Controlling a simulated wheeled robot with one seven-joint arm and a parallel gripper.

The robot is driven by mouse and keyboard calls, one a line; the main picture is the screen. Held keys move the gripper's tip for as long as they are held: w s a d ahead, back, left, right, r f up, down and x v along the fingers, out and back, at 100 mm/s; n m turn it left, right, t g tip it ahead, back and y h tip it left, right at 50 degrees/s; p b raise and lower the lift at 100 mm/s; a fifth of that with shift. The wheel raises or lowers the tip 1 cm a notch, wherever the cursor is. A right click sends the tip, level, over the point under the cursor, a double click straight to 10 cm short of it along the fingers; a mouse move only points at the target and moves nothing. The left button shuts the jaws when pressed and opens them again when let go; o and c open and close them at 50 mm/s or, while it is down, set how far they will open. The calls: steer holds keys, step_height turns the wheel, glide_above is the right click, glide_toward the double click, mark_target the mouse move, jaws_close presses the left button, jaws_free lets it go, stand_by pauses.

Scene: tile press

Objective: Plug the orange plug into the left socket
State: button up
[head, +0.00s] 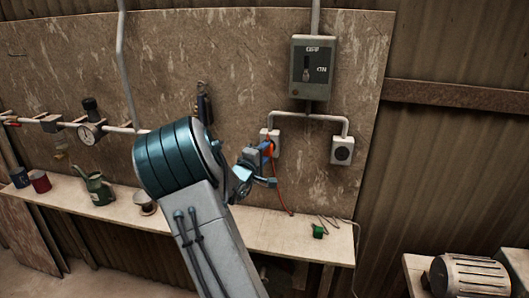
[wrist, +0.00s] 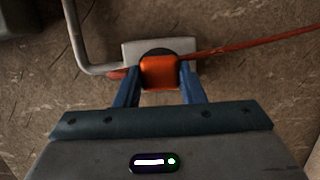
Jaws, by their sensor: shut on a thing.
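The orange plug (wrist: 159,73) is between the two blue fingers of my gripper (wrist: 158,80) in the wrist view. My gripper (head: 267,151) is shut on it, right at the left socket. The left socket (head: 276,143) is a pale box on the wall board, partly hidden by my gripper in the head view. In the wrist view the socket plate (wrist: 130,52) shows behind the plug, with a dark round face mostly covered. I cannot tell how far the plug sits in the socket. The plug's orange cord (head: 280,187) hangs down toward the bench.
The right socket (head: 342,150) is bare. A grey switch box (head: 311,68) with a lever is above, joined by conduit. A green plug (head: 318,231) lies on the bench (head: 260,225). A watering can (head: 99,189) and cans stand at the left. A motor (head: 468,276) is at lower right.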

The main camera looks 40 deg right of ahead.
steer(key=shift+w+d, duration=0.25)
steer(key=shift+d, duration=0.1)
stand_by(0.8)
steer(key=shift+s+a+p, duration=0.25)
steer(key=shift+a+p, duration=0.1)
stand_by(0.5)
steer(key=shift+p, duration=0.5)
stand_by(0.7)
steer(key=shift+w+d, duration=0.3)
stand_by(0.6)
steer(key=shift+s+a+p, duration=0.25)
steer(key=shift+a+p, duration=0.05)
stand_by(1.5)
steer(key=shift+w+d, duration=0.25)
steer(key=shift+d, duration=0.1)
stand_by(0.4)
steer(key=o, duration=1.1)
steer(key=shift+o, duration=0.2)
